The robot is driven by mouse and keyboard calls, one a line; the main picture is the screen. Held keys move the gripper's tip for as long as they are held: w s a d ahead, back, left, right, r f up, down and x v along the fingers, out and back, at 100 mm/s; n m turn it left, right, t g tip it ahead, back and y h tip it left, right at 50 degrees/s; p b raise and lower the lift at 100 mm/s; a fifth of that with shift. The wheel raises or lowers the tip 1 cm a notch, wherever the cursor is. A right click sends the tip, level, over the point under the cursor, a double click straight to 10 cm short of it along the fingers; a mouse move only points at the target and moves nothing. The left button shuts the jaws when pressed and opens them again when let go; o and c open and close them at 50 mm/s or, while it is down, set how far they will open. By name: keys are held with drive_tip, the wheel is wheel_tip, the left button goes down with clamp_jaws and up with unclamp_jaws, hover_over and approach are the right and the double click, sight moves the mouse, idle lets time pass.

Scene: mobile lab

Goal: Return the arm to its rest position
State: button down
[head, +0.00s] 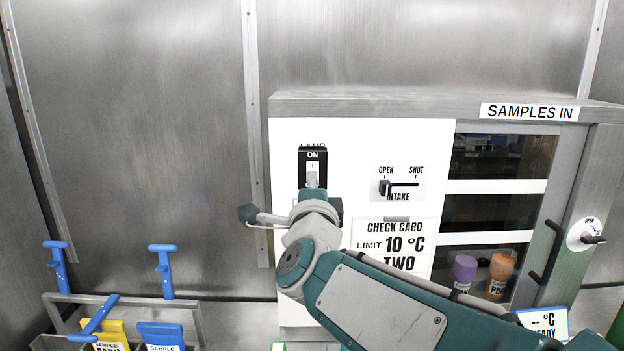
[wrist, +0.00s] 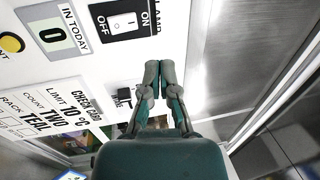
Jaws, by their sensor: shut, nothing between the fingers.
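My arm (head: 385,300) reaches from the lower right of the head view up to the white panel (head: 285,170) of the cabinet. In the head view its wrist covers most of my gripper. In the wrist view my gripper (wrist: 158,68) is shut, its fingertips together and nothing between them. The fingertips are close to the lamp switch (wrist: 124,22), just below it in that picture; I cannot tell whether they touch the panel. The switch (head: 313,172) also shows in the head view, above my wrist, with its lower part hidden.
The intake slider (head: 385,188) and check card (head: 390,250) are right of my wrist. Purple (head: 465,270) and orange (head: 501,272) containers stand behind the cabinet's glass. A rack with blue handles (head: 163,270) is at lower left. A yellow button (wrist: 11,42) is on the panel.

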drive_tip(key=shift+s+a+r, duration=0.1)
drive_tip(key=shift+s+r, duration=0.1)
drive_tip(key=shift+s, duration=0.75)
drive_tip(key=s+d+f+n+g, duration=0.7)
drive_tip(key=s+f+n, duration=0.2)
drive_tip(key=s+f, duration=0.2)
drive_tip(key=s+d+f+n+g, duration=0.7)
drive_tip(key=s+f+n, duration=0.2)
drive_tip(key=s+f, duration=0.3)
drive_tip(key=shift+s+d+f+g, duration=0.3)
drive_tip(key=shift+d+f, duration=0.1)
drive_tip(key=shift+f, duration=0.05)
